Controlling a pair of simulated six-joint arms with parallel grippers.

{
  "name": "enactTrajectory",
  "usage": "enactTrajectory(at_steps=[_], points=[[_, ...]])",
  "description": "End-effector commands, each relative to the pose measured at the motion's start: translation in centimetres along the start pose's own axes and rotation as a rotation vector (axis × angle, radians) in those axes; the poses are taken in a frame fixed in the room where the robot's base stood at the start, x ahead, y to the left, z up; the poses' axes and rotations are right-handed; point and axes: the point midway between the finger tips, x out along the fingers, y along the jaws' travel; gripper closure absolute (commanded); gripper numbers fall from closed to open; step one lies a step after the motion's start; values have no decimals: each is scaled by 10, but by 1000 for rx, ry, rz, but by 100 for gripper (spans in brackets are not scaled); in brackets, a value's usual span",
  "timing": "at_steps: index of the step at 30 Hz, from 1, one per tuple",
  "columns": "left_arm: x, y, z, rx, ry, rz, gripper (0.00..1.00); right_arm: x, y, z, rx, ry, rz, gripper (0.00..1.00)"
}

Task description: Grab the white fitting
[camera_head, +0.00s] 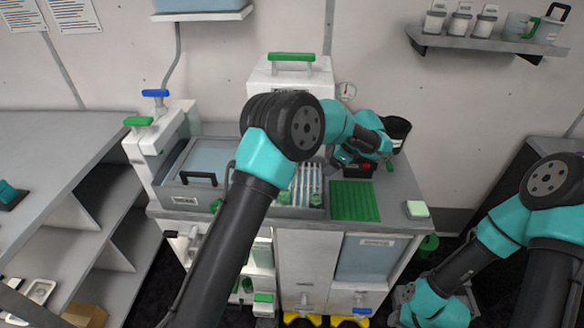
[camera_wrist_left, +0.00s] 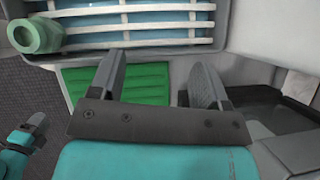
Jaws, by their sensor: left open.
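I cannot make out a clearly white fitting in either view. A pale green round fitting (camera_wrist_left: 37,35) with a hollow end sits at the upper left of the left wrist view, by the white-barred tray. In the head view, small green pieces (camera_head: 284,197) show at the front of that tray (camera_head: 303,212). My left gripper (camera_head: 345,163) is above the counter right of the tray, partly hidden by its own wrist. In the left wrist view its jaws (camera_wrist_left: 160,75) are apart with nothing between them. My right gripper (camera_head: 405,300) is low at the right, its jaws unclear.
A green ribbed mat (camera_head: 355,201) lies on the counter, with a pale green block (camera_head: 417,209) to its right. A white tank (camera_head: 290,75) with a green handle stands behind. A black cup-like container (camera_head: 398,130) is at the back right. A lidded grey bin (camera_head: 200,162) is left.

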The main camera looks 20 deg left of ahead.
Motion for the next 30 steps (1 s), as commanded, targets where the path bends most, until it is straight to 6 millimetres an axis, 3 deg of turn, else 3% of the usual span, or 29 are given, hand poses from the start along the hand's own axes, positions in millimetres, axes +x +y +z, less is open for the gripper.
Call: enactTrajectory(at_steps=[5,21,30], points=[[7,0,12,-3,2,2,30,0,0,0,0,0,0,57],[50,0,86,-3,2,1,30,0,0,0,0,0,0,57],[54,0,93,-2,1,-1,30,0,0,0,0,0,0,57]])
